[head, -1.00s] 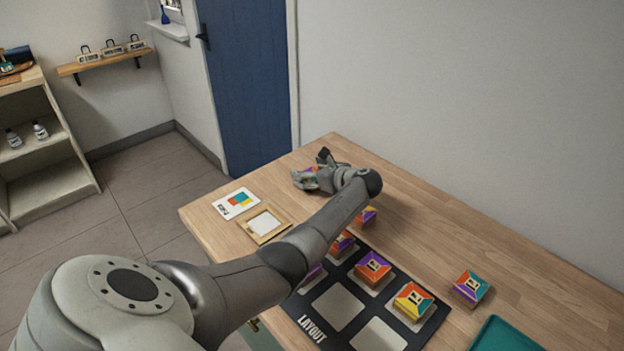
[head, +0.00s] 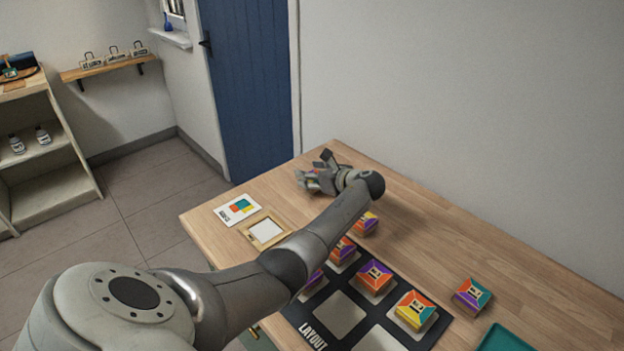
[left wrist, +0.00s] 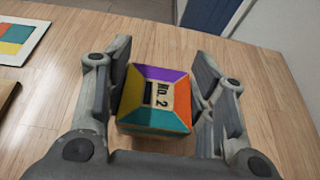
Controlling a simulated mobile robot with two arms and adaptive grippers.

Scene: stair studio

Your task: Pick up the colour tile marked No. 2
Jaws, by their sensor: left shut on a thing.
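The colour tile marked No. 2 (left wrist: 155,100) shows in the left wrist view between my left gripper's fingers. It has purple, orange, teal and yellow sides around a beige label. My left gripper (left wrist: 160,90) is shut on this tile. In the head view my left gripper (head: 318,178) is at the far end of the wooden table, and its hand hides most of the tile. I cannot tell how far the tile is off the table. My right gripper is not in view.
A dark layout board (head: 314,318) with pale squares and several tiles lies nearer on the wooden table (head: 450,245). A loose tile (head: 472,295) and a teal tray (head: 508,340) are at right. A wooden frame (head: 265,231) and a colour card (head: 238,209) lie at left.

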